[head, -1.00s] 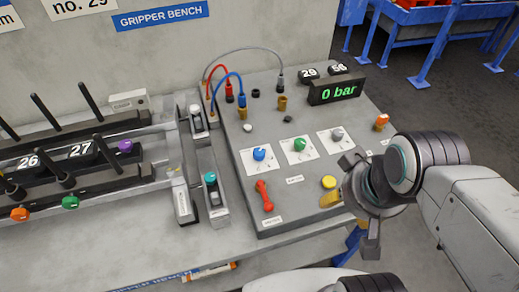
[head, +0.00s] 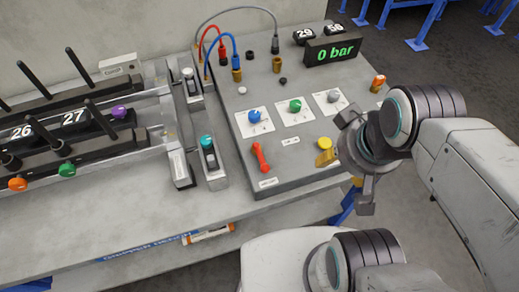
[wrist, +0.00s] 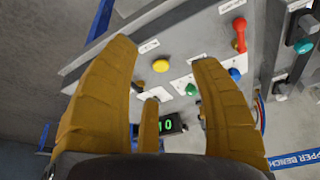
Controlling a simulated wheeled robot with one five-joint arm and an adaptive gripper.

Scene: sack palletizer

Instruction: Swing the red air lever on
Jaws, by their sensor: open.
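The red lever (head: 260,158) lies on the front left part of the grey sloped panel (head: 300,177). It also shows in the wrist view (wrist: 240,34), beyond and to the right of my right finger. My gripper (head: 341,158) is at the panel's front right, beside the yellow button (head: 324,144). The gauge display (head: 332,50) reads 0 bar.
Blue (head: 253,115), green (head: 295,105) and grey (head: 333,96) knobs sit behind the lever. An orange knob (head: 378,82) is at the panel's right. Red and blue hoses arch at the back. A teal-topped switch (head: 208,150) stands left of the panel.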

